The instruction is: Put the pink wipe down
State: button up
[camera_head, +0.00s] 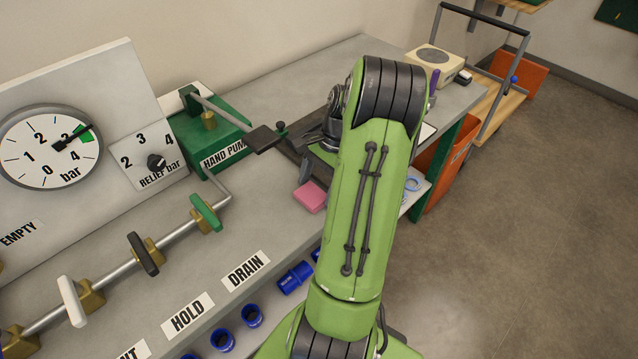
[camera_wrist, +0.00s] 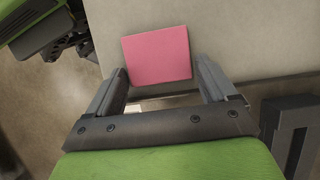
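The pink wipe (camera_head: 311,197) is a small, thick, square pad. In the head view it shows at the counter's front part, just left of my arm, and appears to lie on the grey counter top (camera_head: 225,228). In the wrist view the wipe (camera_wrist: 157,57) lies flat just beyond and between the fingertips of my gripper (camera_wrist: 160,72). The two fingers are spread wide, with a narrow gap showing at the wipe's right side. In the head view my arm hides most of my gripper.
A green hand pump (camera_head: 210,130) stands behind and left of the wipe. Valve handles (camera_head: 142,254) line a pipe at left. Blue fittings (camera_head: 295,277) sit below the counter's front edge. An orange bin (camera_head: 436,165) and a cart (camera_head: 492,100) stand right. Bare counter lies left of the wipe.

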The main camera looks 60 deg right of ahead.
jog(key=shift+o, duration=0.5)
jog(key=shift+s+f, duration=0.1)
jog(key=shift+f, duration=0.05)
jog(key=p+v, duration=0.5)
jog(key=v, duration=0.7)
jog(key=shift+r, duration=0.25)
jog(key=shift+d, duration=0.1)
